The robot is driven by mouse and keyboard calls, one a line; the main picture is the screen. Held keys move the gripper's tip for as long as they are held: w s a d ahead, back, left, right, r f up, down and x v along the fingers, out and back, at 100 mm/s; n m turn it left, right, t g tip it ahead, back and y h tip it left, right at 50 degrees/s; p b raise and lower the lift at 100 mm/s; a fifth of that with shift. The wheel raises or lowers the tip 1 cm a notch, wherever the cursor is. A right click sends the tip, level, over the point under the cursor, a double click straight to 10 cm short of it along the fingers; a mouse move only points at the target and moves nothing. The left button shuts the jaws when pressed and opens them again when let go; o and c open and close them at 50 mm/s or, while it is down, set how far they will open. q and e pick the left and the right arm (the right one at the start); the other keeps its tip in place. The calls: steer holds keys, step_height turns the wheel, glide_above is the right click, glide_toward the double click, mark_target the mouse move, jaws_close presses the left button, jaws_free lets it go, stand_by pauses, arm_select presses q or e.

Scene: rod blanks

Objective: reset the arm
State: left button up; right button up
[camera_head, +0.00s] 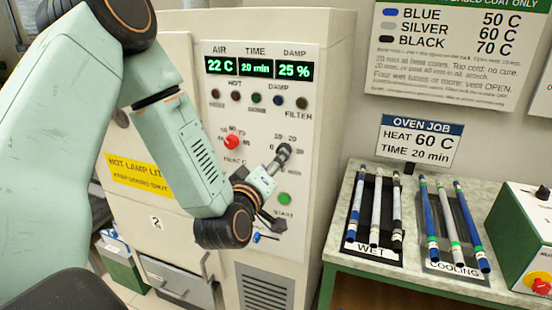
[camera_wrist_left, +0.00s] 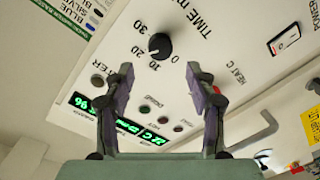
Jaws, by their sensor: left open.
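My left arm comes in from the left across the oven front in the head view. My left gripper (camera_head: 268,178) is at the oven's control panel, close to the black time knob (camera_head: 284,150). In the left wrist view the gripper (camera_wrist_left: 158,76) is open, with nothing between its two fingers. The time knob (camera_wrist_left: 160,46) shows just beyond and between the fingertips; I cannot tell whether they touch it. My right gripper is not in view.
The oven panel (camera_head: 305,70) reads 22 C, 20 min and 25 %. A red heat knob (camera_head: 231,142) and green start button (camera_head: 285,199) are nearby. The bench (camera_head: 420,172) at right holds rods on wet and cooling racks, and a green-and-white box (camera_head: 520,235).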

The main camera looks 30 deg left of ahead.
arm_select(q)
steer(key=shift+v, duration=0.85)
steer(key=s+d+f+m+g+h+b, duration=0.2)
steer(key=s+d+f+m+g, duration=0.15)
steer(key=f, duration=0.45)
steer(key=s+d+f+m+g+h+b, duration=0.1)
steer(key=s+d+f+m+g, duration=0.2)
steer(key=f, duration=0.6)
steer(key=s+d+f+m+g+h+b, duration=0.1)
steer(key=s+d+f+g+h+b, duration=0.2)
steer(key=f, duration=0.5)
steer(key=s+d+f+m+g+y+b, duration=0.1)
steer(key=s+f+m+g+b, duration=0.3)
steer(key=s+f, duration=1.5)
steer(key=s+d+g+b, duration=0.1)
steer(key=s+g+b, duration=0.1)
steer(key=s+g, duration=0.1)
steer(key=shift+s, duration=0.55)
steer(key=shift+d+f, duration=0.1)
